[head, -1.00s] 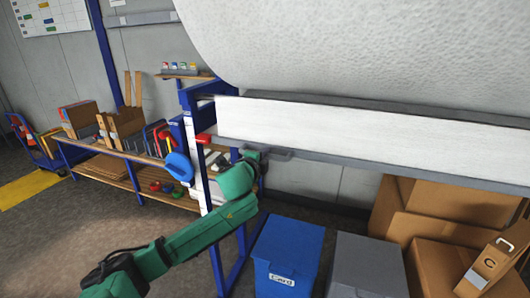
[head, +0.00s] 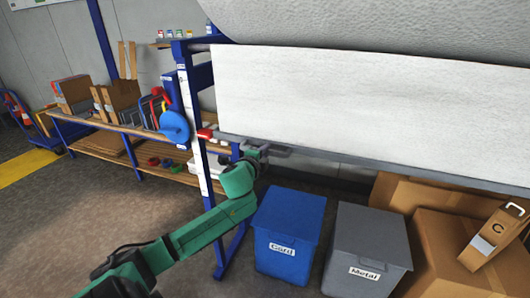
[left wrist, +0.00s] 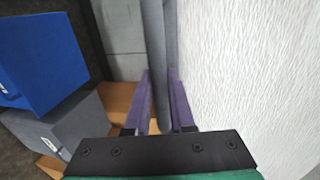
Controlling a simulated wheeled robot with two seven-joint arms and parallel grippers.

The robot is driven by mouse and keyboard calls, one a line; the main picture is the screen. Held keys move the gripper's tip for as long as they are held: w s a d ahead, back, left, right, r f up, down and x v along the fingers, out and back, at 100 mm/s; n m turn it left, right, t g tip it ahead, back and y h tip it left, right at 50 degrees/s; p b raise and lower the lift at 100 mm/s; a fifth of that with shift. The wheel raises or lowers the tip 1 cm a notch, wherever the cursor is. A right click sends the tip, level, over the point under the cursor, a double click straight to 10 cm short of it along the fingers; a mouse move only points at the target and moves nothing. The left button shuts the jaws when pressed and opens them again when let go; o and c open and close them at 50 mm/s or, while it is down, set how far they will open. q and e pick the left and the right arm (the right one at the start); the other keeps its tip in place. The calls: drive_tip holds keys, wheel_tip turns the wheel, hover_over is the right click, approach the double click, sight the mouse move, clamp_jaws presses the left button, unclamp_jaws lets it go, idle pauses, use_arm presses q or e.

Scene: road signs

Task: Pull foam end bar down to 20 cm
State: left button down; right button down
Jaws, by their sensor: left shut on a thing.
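A white foam sheet (head: 350,105) hangs from a large roll (head: 420,48) at the top right of the head view. A grey end bar (head: 385,166) runs along its lower edge. My left gripper (head: 268,150) is at the left part of the bar, below the sheet. In the left wrist view, its two fingers (left wrist: 163,95) are shut on the grey bar (left wrist: 153,40), with the white foam (left wrist: 245,70) close on the right. A white upright strip (head: 198,140) runs on the blue frame; its markings are too small to read. My right gripper is not in view.
A blue bin (head: 288,228) and a grey bin (head: 366,245) stand under the sheet, with cardboard boxes (head: 455,240) to their right. A blue frame post (head: 186,95) stands left of the roll. A shelf bench (head: 115,125) is behind. Floor at lower left is clear.

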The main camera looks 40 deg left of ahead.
use_arm(q)
drive_tip(key=c, duration=0.8)
unclamp_jaws()
drive_tip(key=shift+o, duration=0.2)
drive_tip(key=v, duration=1.4)
drive_tip(key=shift+s+d+b, duration=0.15)
drive_tip(key=shift+s+b, duration=0.15)
drive_tip(key=shift+b, duration=0.05)
